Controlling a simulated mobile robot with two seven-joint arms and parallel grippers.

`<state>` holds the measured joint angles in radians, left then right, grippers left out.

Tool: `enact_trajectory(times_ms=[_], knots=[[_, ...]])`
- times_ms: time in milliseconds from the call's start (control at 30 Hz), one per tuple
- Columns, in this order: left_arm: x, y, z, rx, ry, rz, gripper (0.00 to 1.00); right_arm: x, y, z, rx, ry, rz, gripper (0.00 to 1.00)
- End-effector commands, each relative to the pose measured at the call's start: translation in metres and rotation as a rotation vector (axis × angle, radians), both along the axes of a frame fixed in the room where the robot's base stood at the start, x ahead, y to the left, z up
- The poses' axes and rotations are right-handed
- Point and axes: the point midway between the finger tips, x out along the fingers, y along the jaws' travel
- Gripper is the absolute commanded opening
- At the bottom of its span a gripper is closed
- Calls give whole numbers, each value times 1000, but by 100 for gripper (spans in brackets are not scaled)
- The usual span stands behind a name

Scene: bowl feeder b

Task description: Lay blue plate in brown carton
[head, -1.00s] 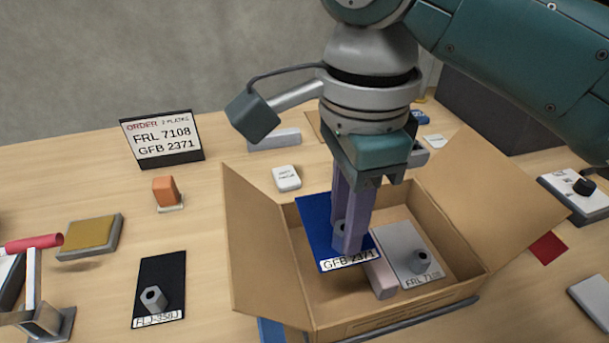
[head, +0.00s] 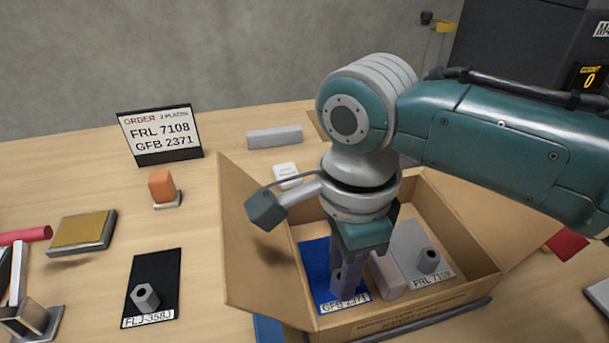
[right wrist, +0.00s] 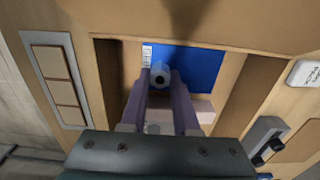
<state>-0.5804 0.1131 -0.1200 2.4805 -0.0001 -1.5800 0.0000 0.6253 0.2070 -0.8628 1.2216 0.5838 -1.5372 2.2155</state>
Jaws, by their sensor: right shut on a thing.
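The brown carton (head: 248,195) stands open on the table with its flaps spread. The blue plate (head: 314,262), labelled GFB 2371, is inside its left part, low and looking about flat; whether it touches the floor I cannot tell. My right gripper (head: 343,284) is shut on the grey knob of the blue plate, reaching down into the carton. In the right wrist view the fingers flank the knob (right wrist: 160,73) with the blue plate (right wrist: 203,66) behind it. A grey plate (head: 408,242) labelled FRL 7108 lies in the right part. My left gripper is out of view.
A pale pink block (head: 386,274) sits between the two plates. A black plate (head: 160,275) with a knob lies left of the carton. An order sign (head: 160,135) stands behind, listing FRL 7108 and GFB 2371. An orange block (head: 162,186) stands nearby.

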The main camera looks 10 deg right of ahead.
Motion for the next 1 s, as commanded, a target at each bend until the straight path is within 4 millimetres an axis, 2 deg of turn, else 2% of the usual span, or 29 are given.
enact_trajectory(times_ms=[33, 67, 300, 567, 667, 767, 1000], knots=[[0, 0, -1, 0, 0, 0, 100, 0, 0, -2, 1, 1, -1, 0], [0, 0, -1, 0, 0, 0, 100, 0, 0, -3, 1, 1, -1, 30], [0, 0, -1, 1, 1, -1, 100, 0, 0, -2, 0, 1, 0, 57], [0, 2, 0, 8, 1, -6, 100, 0, 0, -1, 0, 0, 0, 59], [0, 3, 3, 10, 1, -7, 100, 0, 0, 6, -1, 0, 0, 59], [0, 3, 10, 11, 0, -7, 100, 0, 0, 23, 1, -1, 0, 59], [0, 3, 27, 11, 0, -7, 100, 1, 1, 78, 2, -3, 0, 59]])
